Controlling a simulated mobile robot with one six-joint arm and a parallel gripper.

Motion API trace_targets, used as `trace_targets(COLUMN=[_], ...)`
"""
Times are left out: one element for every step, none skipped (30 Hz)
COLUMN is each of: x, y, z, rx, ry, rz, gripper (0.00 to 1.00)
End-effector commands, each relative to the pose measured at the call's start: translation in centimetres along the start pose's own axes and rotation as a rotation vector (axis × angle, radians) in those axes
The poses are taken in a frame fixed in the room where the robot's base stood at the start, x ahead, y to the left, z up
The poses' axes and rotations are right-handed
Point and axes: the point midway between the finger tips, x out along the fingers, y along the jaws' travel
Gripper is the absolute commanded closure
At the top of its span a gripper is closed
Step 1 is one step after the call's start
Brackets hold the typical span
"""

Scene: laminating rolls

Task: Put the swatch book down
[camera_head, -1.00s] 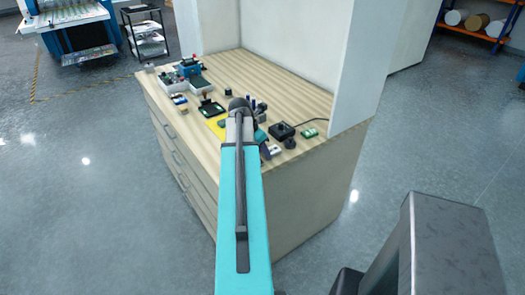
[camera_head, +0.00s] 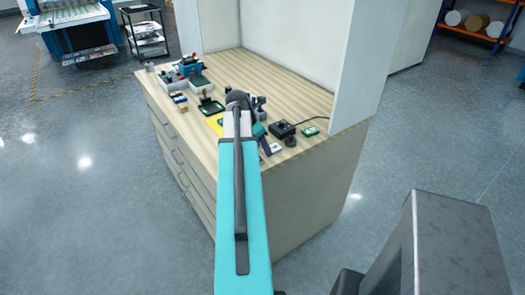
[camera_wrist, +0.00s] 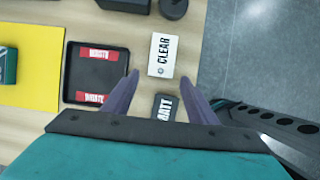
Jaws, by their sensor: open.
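My gripper (camera_wrist: 160,77) is open, its two purple fingers spread above the wooden bench top. A dark block lettered "MATT" (camera_wrist: 165,108) is in line with the gap between the fingers, partly hidden by my wrist. I see no finger closed on it. A white block lettered "CLEAR" (camera_wrist: 162,55) lies just past the fingertips. I cannot tell which of these, if either, is the swatch book. In the head view my arm hides part of the bench around the gripper.
A black tray with red labels (camera_wrist: 97,72) lies left of the fingers, beside a yellow sheet (camera_wrist: 30,88). The bench edge and floor are to the right. A tall white panel (camera_head: 355,70) stands behind. The bench's back (camera_head: 265,70) is clear.

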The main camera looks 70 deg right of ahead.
Motion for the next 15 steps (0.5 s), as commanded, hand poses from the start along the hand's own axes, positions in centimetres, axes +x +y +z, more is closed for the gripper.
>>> trace_targets(x=[-0.4,-0.6,-1.0,-1.3,-1.6,-1.9,-2.2,-2.4,-2.8,-3.1,-3.5,-3.9,-4.3,-4.6,-5.1], y=[0.1,0.2,0.2,0.3,0.3,0.4,0.4,0.4,0.5,0.5,0.5,0.5,0.5,0.5,0.5], z=[0.0,0.0,0.0,0.0,0.0,0.0,0.0,0.1,0.1,0.1,0.1,0.1,0.1,0.2,0.2], rx=[0.0,0.0,-0.001,-0.001,0.0,-0.001,-0.001,-0.001,0.0,0.0,0.0,0.0,0.0,0.0,0.0], ry=[-0.002,-0.001,-0.001,-0.001,-0.002,-0.001,-0.001,-0.001,-0.001,-0.002,-0.001,-0.001,-0.001,-0.002,-0.002], rz=[0.002,0.002,0.001,0.002,0.002,0.002,0.001,0.001,0.002,0.002,0.002,0.001,0.001,0.002,0.002], gripper=[0.48,0.48,0.48,0.48,0.48,0.48,0.48,0.48,0.48,0.48,0.48,0.48,0.48,0.48,0.48])
